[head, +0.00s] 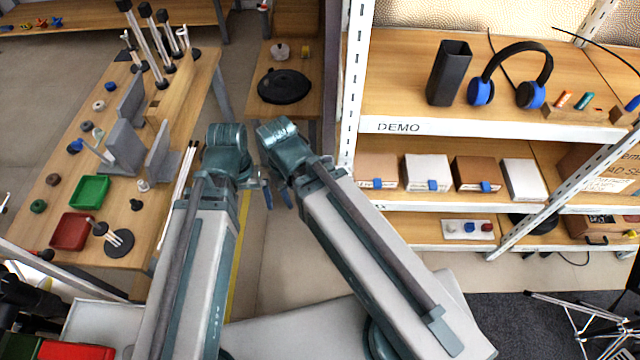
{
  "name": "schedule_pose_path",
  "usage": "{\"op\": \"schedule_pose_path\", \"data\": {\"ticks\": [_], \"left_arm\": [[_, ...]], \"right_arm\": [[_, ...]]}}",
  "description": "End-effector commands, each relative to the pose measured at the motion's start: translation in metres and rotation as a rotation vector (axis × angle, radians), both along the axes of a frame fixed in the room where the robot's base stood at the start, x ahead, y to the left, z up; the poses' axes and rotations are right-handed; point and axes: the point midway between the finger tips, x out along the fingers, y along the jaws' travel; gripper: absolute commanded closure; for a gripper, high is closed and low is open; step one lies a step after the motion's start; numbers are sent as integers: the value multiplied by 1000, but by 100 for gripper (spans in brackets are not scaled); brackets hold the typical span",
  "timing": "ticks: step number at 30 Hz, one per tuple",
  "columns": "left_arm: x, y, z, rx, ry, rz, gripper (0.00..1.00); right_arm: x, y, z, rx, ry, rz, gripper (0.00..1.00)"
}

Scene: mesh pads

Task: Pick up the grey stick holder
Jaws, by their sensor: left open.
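Grey upright pieces that may be the stick holder stand on the wooden table at the left: a large grey block (124,147) with a pale stick leaning beside it, another grey block (132,101) behind it, and a smaller one (161,150) to the right. I cannot tell which is the holder. A dark, square, tall container (449,74) stands on the top shelf at the right. My left gripper (268,195) is open and empty over the floor gap between table and shelf, apart from all these. My right gripper's fingers are mostly hidden by my arm links.
The table also holds a green tray (89,192), a red tray (72,231) and tall sticks on black bases (168,68). Headphones (512,75) sit on the shelf, with boxes (427,173) below. A black disc (283,86) lies on a low stand. Bare floor lies between.

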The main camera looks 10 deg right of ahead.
Motion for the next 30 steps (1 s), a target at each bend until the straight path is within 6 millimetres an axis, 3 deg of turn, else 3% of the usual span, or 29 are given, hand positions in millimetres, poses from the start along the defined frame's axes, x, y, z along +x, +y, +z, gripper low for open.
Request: {"op": "schedule_pose_path", "data": {"ticks": [1, 3, 9, 15, 24, 30], "left_arm": [[7, -4, -40, -48, 21, 71, 0], [13, -12, -64, -124, 57, 180, 0], [33, -31, -121, -332, 186, 480, 0], [54, -41, -155, -505, 326, 720, 0], [81, -46, -174, -687, 528, 952, 0], [92, -69, -120, -800, 827, 1081, 0]], "right_arm": [[0, 0, -40, -1, 0, 0, 50], [0, 0, -67, -1, 0, 1, 50], [0, -1, -140, -3, -1, 1, 50], [1, -1, -198, -5, -1, 2, 50], [1, -1, -256, -6, -2, 3, 50], [1, -1, -250, -6, -2, 3, 50]]}}
